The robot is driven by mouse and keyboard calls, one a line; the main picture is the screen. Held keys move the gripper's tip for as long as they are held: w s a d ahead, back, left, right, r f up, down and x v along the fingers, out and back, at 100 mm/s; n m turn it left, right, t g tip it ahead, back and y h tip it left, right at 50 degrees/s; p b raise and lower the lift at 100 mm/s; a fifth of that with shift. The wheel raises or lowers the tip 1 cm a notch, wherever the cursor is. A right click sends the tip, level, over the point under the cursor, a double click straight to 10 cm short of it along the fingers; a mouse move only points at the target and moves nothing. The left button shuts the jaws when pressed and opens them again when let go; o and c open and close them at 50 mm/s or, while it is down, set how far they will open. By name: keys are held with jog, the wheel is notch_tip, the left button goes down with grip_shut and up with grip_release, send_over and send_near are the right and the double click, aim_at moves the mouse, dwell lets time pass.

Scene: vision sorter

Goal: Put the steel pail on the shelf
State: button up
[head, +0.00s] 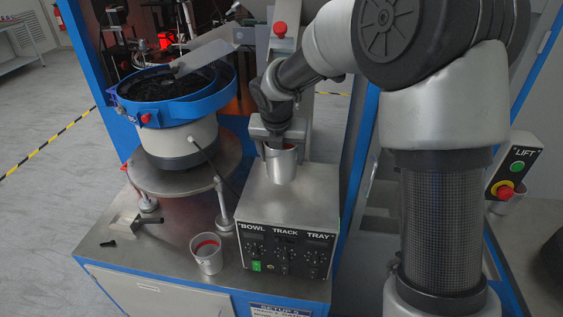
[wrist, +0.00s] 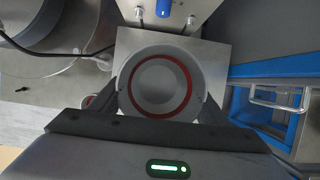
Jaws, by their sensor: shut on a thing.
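My gripper (head: 280,138) points down over the steel control box and is shut on a steel pail (head: 282,166). The pail is upright, and its base is at or just above the box top; I cannot tell if it touches. In the wrist view the pail (wrist: 160,82) sits between the fingers, its round mouth facing me with a red ring inside; it looks empty. A second, similar pail (head: 207,254) with a red band stands on the bench front, left of the box. I cannot tell which surface is the shelf.
The control box (head: 290,212) carries knobs and a green switch. A bowl feeder (head: 178,105) with a blue rim stands behind left. A clamp-like block (head: 128,220) and a small black part (head: 108,243) lie on the bench. A LIFT panel (head: 513,172) is at right.

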jog(key=shift+f, duration=1.7)
jog(key=shift+f, duration=0.2)
jog(key=o, duration=1.1)
jog(key=shift+o, duration=0.2)
jog(key=shift+r, duration=0.1)
